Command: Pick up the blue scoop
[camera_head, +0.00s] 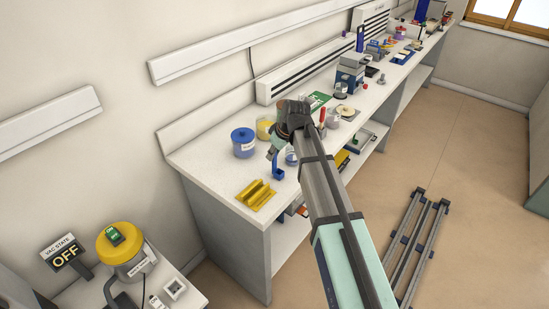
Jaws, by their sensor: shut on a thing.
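The exact grip on the scoop is too small to make out. I cannot tell whether the scoop's lower end touches the counter. My dark wrist and arm hide part of the counter just to the right.
A yellow grooved holder (256,194) lies near the counter's front left. Crowded tools fill the counter (205,160) farther right; its left end is bare.

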